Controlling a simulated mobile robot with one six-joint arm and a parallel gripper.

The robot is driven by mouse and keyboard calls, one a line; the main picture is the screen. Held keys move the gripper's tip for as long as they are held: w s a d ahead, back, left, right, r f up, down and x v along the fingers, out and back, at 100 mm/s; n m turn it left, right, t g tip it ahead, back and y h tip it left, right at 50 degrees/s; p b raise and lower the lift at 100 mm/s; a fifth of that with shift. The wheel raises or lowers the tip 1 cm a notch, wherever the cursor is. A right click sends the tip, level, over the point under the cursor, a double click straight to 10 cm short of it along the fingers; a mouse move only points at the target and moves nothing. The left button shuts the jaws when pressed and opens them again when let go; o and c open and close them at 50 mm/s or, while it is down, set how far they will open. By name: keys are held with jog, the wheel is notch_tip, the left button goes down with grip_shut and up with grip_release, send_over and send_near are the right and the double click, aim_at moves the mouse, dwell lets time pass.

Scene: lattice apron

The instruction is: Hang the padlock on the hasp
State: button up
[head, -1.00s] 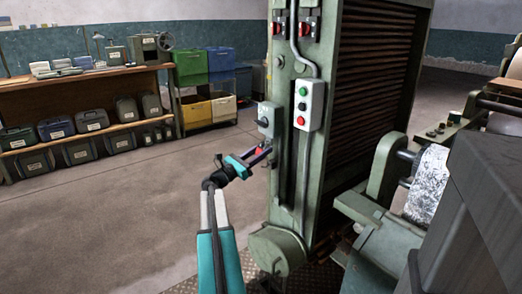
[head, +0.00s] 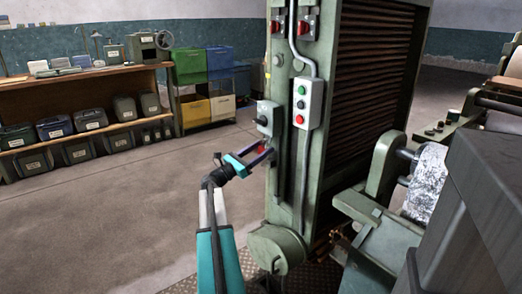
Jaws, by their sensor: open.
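The small red padlock (head: 262,148) shows just beyond and between the fingers of my gripper (head: 262,155). My gripper is open, with its two dark fingers apart around the padlock. The padlock is just below a grey switch box (head: 268,118) with a dark handle on the front of the green machine column. The hasp is too small to make out. I cannot tell whether the padlock's shackle is through it, or whether the fingers touch the padlock.
A push-button box (head: 308,103) with green and red buttons and a conduit is right of the switch box. A shelf (head: 90,135) with cases and coloured bins (head: 207,65) stand at the back left. A roller machine (head: 420,185) is at the right. The floor at left is clear.

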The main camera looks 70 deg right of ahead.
jog(key=shift+w+a, duration=0.1)
jog(key=shift+a, duration=0.05)
jog(key=p+v, duration=0.2)
jog(key=v, duration=1.1)
jog(key=shift+a+f+p, duration=0.2)
jog(key=shift+p, duration=0.1)
jog(key=shift+w, duration=0.1)
